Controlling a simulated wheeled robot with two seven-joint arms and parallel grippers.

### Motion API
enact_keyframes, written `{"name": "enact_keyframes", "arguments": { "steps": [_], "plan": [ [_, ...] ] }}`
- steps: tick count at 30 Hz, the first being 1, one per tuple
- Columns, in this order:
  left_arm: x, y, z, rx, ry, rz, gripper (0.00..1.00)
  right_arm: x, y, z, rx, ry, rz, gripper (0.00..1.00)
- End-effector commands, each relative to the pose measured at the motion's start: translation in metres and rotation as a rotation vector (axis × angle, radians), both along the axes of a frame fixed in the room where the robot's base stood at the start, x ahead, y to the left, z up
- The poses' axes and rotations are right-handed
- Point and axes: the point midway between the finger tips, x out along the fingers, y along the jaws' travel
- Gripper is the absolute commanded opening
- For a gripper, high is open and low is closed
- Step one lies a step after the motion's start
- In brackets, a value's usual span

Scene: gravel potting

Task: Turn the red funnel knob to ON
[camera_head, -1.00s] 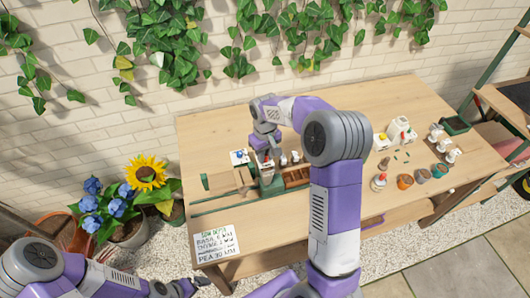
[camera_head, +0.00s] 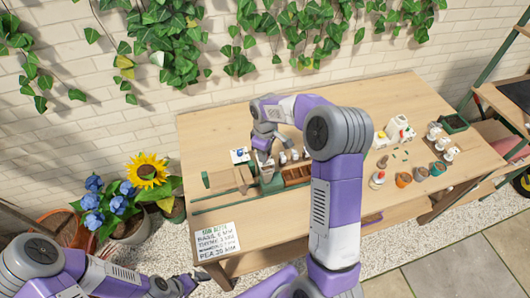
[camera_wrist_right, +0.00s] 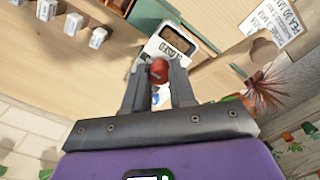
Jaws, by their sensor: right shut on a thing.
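The red knob (camera_wrist_right: 158,70) shows in the right wrist view between the tips of my right gripper (camera_wrist_right: 159,80). The gripper is shut on it, one finger on each side. Just beyond the knob is a white-framed panel (camera_wrist_right: 181,40) with upside-down lettering, partly covered by the fingers; I cannot read an ON mark. In the head view my right gripper (camera_head: 265,158) reaches down at the green-framed station on the table, and the knob is hidden there. My left gripper (camera_head: 193,284) is low at the left, off the table; its jaws are too small to judge.
The wooden table (camera_head: 350,110) holds small pots (camera_head: 403,180) and white bottles (camera_head: 433,132) at the right. A lettered sign (camera_head: 213,241) is at the front left edge. A sunflower (camera_head: 147,171) and blue flowers stand left of the table. The table's back middle is clear.

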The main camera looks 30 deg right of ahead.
Motion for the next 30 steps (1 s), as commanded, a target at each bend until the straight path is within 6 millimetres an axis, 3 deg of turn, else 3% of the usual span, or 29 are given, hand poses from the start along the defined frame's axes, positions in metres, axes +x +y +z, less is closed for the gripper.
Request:
{"name": "enact_keyframes", "arguments": {
  "steps": [9,10,15,24,30],
  "plan": [
    [0.000,0.000,0.000,0.000,0.000,0.000,1.00,0.000,0.000,0.000,0.000,0.000,0.003,0.00],
    [0.000,0.000,0.000,0.000,0.000,0.000,1.00,0.000,0.000,0.000,0.000,0.000,0.003,0.28],
    [0.000,0.000,0.000,0.000,0.000,0.000,1.00,0.000,0.000,0.000,0.000,0.000,0.002,0.51],
    [0.000,0.000,0.000,0.000,0.000,0.000,1.00,0.000,0.000,0.003,0.000,0.000,0.001,0.51],
    [0.000,0.000,0.002,0.000,0.000,0.000,1.00,0.001,0.000,0.032,0.000,-0.005,0.002,0.51]
  ]
}}
